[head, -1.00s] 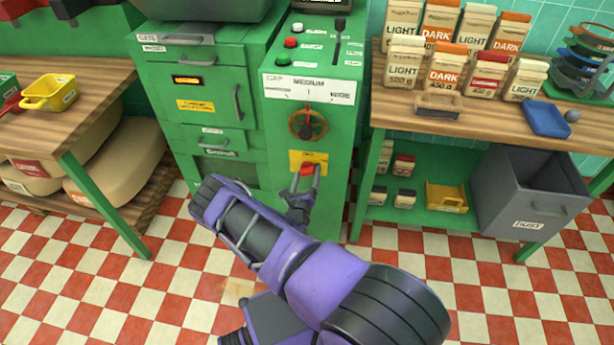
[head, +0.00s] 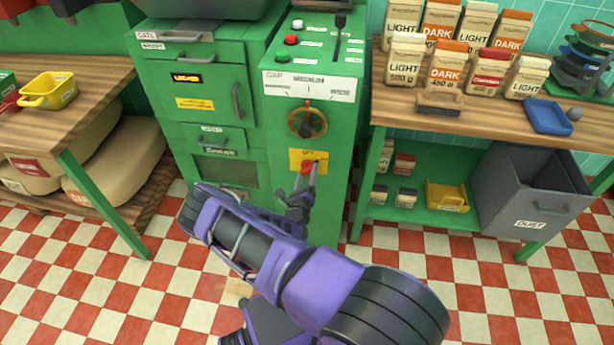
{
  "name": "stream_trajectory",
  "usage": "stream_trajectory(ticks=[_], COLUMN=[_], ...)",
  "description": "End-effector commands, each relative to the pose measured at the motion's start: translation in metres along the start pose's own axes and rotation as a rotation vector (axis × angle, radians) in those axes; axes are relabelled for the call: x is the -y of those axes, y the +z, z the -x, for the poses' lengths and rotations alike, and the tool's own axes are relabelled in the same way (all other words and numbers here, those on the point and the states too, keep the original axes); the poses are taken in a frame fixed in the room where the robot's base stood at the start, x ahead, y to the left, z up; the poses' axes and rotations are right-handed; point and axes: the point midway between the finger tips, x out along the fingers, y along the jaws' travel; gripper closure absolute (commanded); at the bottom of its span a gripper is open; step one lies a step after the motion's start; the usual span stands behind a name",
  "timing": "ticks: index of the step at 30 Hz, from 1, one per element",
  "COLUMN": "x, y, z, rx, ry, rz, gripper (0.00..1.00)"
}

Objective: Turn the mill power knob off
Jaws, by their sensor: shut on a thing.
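The mill is a green cabinet, and its narrow right column (head: 336,180) faces me. Low on that column is a yellow plate (head: 319,156) with the red power knob (head: 306,168) in front of it. My gripper (head: 309,171) reaches up from below, with its fingers on either side of the red knob and shut on it. The fingers partly hide the knob, and its exact angle is hard to tell. The lettering on the yellow plate is too small to read surely.
Above the plate is a round brass-rimmed wheel (head: 307,122) under a gap scale. Several buttons and a lever (head: 339,32) sit on top. A wooden table (head: 480,112) with coffee bags stands right, a grey dust bin (head: 528,190) below it. Another table (head: 95,80) stands left.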

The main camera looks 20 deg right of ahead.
Motion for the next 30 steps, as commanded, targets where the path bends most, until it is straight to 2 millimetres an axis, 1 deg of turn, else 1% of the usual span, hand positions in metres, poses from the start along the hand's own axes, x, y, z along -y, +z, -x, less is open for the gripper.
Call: stream_trajectory(ticks=[3, 18, 24, 30], x=[-0.0027, -0.0014, -0.0012, -0.0011], y=[-0.001, 0.0003, 0.0009, 0.0015], z=[0.0008, 0.0007, 0.0008, 0.0005], rx=[0.003, 0.0, -0.001, 0.0], ry=[0.002, 0.001, 0.001, 0.001], rz=[0.109, 0.567, 0.703, 0.792], gripper=[0.88, 0.88, 0.88, 0.88])
